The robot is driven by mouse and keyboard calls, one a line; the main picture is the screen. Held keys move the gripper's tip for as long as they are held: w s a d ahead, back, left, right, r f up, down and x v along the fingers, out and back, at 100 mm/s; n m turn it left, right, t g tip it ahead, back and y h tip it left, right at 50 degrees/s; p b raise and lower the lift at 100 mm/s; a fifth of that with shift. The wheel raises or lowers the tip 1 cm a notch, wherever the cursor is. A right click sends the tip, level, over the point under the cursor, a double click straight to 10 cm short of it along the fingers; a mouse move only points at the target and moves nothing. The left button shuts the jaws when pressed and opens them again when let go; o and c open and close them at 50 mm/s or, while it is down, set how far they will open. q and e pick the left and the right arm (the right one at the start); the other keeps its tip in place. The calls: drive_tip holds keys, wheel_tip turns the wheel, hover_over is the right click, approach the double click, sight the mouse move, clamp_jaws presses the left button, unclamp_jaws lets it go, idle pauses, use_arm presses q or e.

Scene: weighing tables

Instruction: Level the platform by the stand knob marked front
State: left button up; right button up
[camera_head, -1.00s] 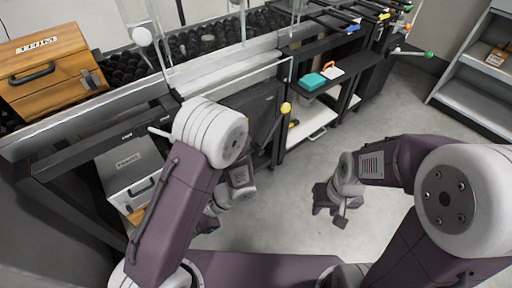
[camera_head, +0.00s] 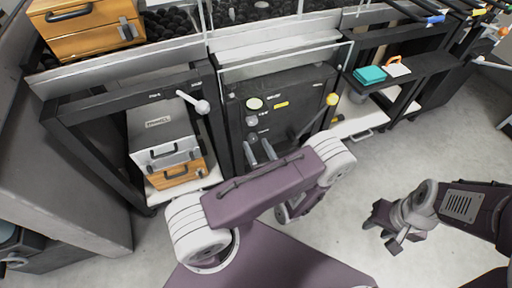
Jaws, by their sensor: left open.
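A black panel (camera_head: 290,103) stands behind my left arm, with a pale round dial (camera_head: 254,103), smaller round parts below it and labels too small to read. A lever with a yellow ball (camera_head: 332,99) is at its right, and a white ball knob (camera_head: 202,106) at its left. I cannot tell which knob is marked front, nor make out the platform's tilt. My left gripper (camera_head: 259,152) is mostly behind my arm; two separate grey bars before the panel appear to be its open fingers. My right gripper (camera_head: 388,232) hangs over bare floor, apart from everything; its opening is unclear.
A grey box (camera_head: 160,127) sits above a wooden box (camera_head: 176,174) on the left shelf. A wooden box (camera_head: 85,27) stands on the upper left. A teal box (camera_head: 370,75) and an orange-handled item (camera_head: 396,67) lie at right. Floor (camera_head: 365,165) is clear at right.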

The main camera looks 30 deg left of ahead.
use_arm(q)
drive_tip(key=shift+x, duration=0.9)
drive_tip(key=shift+c, duration=0.3)
clamp_jaws()
drive_tip(key=shift+r, duration=0.1)
